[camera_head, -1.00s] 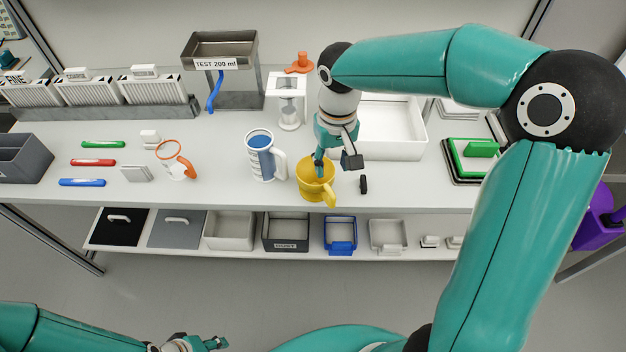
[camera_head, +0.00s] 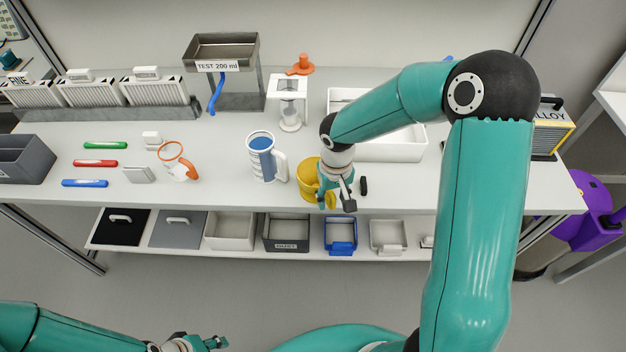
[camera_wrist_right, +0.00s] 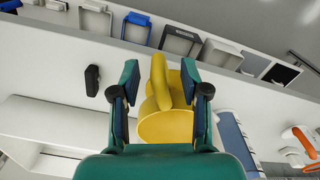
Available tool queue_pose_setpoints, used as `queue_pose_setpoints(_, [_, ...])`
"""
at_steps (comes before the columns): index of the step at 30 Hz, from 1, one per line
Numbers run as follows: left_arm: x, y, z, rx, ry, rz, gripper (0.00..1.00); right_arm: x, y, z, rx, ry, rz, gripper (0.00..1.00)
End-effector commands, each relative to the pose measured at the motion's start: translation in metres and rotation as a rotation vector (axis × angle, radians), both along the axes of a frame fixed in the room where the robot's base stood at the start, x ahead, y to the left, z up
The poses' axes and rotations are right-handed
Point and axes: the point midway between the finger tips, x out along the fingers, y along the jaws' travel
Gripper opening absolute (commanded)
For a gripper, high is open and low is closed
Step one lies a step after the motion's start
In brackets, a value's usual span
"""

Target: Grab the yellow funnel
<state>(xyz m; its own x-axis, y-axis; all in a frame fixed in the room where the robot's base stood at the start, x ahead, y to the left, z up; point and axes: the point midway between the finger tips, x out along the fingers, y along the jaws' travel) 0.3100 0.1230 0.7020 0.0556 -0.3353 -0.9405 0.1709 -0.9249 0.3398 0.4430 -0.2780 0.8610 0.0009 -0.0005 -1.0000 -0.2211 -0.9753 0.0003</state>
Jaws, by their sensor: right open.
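The yellow funnel (camera_head: 306,182) stands near the front edge of the bench, right of the blue-and-white jug. In the head view my right gripper (camera_head: 335,203) is low at its right front side and hides part of it. In the right wrist view the funnel's handle-like part (camera_wrist_right: 159,82) lies between the two spread fingers of the right gripper (camera_wrist_right: 160,84), with its round body (camera_wrist_right: 166,124) behind. The right gripper is open; I cannot tell whether a finger touches. My left gripper (camera_head: 208,343) is at the bottom edge, far from the bench; its jaws are too small to judge.
The jug (camera_head: 262,158) stands close left of the funnel. A small black object (camera_head: 363,186) lies just right of it. A white tray (camera_head: 390,150) is behind. A shelf below holds several bins, one blue-rimmed (camera_head: 340,248). The bench's left front holds colored pens (camera_head: 95,163).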

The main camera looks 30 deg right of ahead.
Motion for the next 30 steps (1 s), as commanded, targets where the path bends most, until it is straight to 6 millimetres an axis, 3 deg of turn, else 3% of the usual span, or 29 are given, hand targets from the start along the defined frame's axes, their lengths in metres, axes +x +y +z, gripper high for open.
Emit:
queue_pose_setpoints(6, [0.000,0.000,0.007,0.000,0.000,0.000,0.40,0.000,-0.002,-0.028,0.001,0.004,-0.001,0.46])
queue_pose_setpoints(14, [0.000,0.000,0.006,0.000,0.000,0.000,0.40,0.000,-0.002,-0.033,0.001,0.001,-0.001,0.46])
queue_pose_setpoints(17, [0.000,0.000,0.006,0.000,0.000,0.000,0.40,0.000,-0.002,-0.033,0.001,0.001,-0.001,0.34])
queue_pose_setpoints(23, [0.000,0.000,0.006,0.000,0.000,0.000,0.40,0.000,-0.002,-0.033,0.001,0.001,-0.001,0.01])
queue_pose_setpoints(30, [0.000,0.000,0.006,0.000,0.000,0.000,0.40,0.001,-0.002,-0.032,0.001,0.000,-0.001,0.00])
